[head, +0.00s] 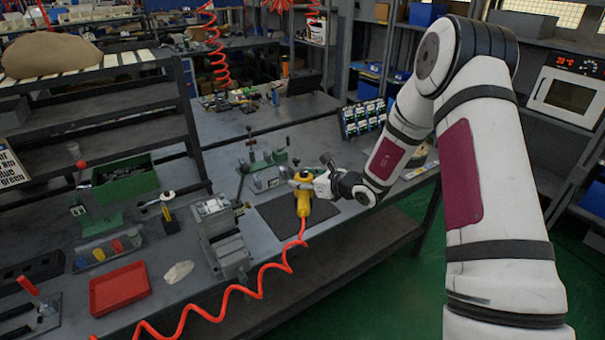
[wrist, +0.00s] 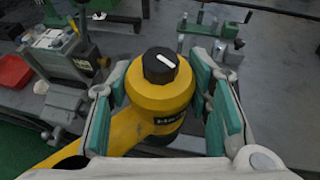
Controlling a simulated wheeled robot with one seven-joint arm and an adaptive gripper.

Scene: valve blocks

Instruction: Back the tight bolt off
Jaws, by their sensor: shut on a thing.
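A yellow power tool (head: 304,200) with a coiled red air hose is at my gripper (head: 312,182), over the dark mat on the bench. In the wrist view the yellow tool (wrist: 160,92) sits between the green-padded fingers of my gripper (wrist: 165,100), which are shut on its body. Its black knob with a white mark (wrist: 160,64) points up toward the camera. The handle runs to the lower left. A green fixture (head: 264,170) stands on the bench just behind the tool. The tight bolt cannot be made out in either view.
A grey vise (head: 226,238) stands left of the dark mat (head: 270,218). Further left are a red tray (head: 120,287), a green bin (head: 125,186) and a crumpled cloth (head: 178,271). The red hose (head: 245,290) trails across the bench front. A rack of small parts (head: 363,118) stands behind.

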